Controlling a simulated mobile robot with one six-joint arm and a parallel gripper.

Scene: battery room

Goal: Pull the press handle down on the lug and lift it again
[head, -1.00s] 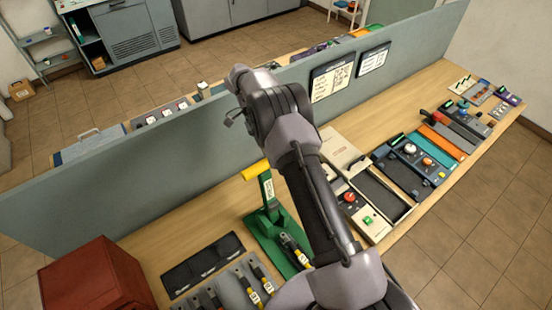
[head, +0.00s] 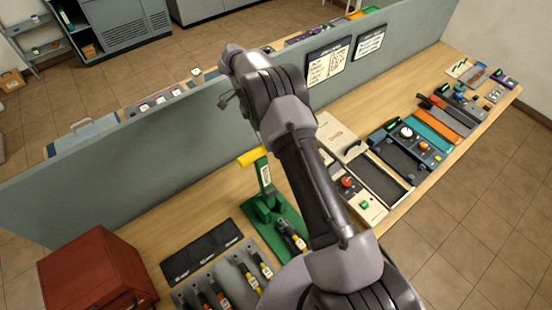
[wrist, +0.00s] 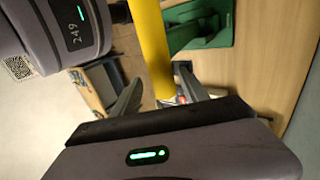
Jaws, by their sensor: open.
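The green press (head: 277,218) stands on the bench, left of my arm in the head view. Its lever is raised and ends in a yellow handle (head: 251,156). A black cable piece with a yellow band (head: 291,235) lies at the press; the lug itself is too small to make out. In the wrist view the yellow handle (wrist: 152,45) runs down from the top edge, between the fingers of my gripper (wrist: 160,80). The jaws are apart; I cannot tell whether either touches the handle. In the head view my arm hides the gripper.
A red box (head: 92,272), a black tray (head: 201,251) and a grey rack of tools (head: 222,285) stand left of the press. A cream case (head: 385,186) and several devices fill the bench to the right. A grey partition (head: 130,185) runs behind.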

